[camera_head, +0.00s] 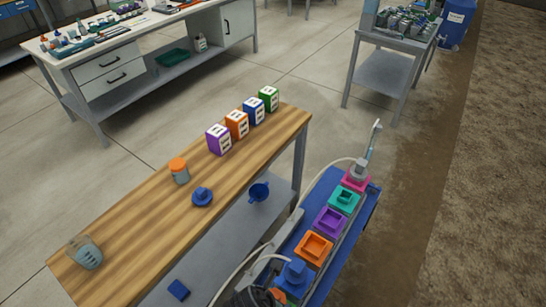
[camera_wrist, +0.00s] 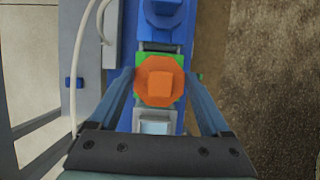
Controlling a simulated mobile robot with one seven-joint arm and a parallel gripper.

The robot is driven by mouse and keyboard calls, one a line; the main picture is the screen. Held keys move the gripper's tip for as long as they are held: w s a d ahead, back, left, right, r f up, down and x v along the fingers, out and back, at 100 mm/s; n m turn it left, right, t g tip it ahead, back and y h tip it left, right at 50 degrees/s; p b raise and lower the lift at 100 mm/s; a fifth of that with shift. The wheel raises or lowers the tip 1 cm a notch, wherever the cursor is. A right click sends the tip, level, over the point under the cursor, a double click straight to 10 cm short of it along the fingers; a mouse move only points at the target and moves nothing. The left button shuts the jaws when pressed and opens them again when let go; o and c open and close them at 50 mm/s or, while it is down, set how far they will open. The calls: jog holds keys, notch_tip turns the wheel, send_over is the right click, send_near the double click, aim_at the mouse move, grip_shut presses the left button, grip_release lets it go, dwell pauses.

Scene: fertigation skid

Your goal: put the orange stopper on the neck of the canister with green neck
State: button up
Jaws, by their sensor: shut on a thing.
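In the wrist view the orange stopper (camera_wrist: 160,84), an octagonal disc with a square knob, lies between the fingers of my gripper (camera_wrist: 160,76), which is shut on it. Directly behind the stopper is the square green neck (camera_wrist: 141,62) of a canister, showing around its edges. The two look lined up; I cannot tell whether the stopper touches the neck or hangs above it. In the head view my gripper is at the bottom edge, and that canister is largely hidden there.
A blue stopper-like piece (camera_head: 295,272) stands beside it in the row; beyond are orange (camera_head: 314,247), purple (camera_head: 329,221), teal (camera_head: 344,200) and pink (camera_head: 355,181) necks. A white hose (camera_head: 240,270) runs alongside. The wooden bench (camera_head: 140,225) holds jars and coloured blocks.

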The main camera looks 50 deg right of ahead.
notch_tip(320, 180, down, 4)
jog(key=b, duration=0.3)
jog(key=shift+r, duration=0.25)
jog(key=shift+f+b, duration=0.5)
jog(key=shift+f, duration=0.5)
jog(key=o, duration=1.2)
jog(key=shift+c, duration=0.2)
jog(key=p+v, duration=0.2)
jog(key=v, duration=1.1)
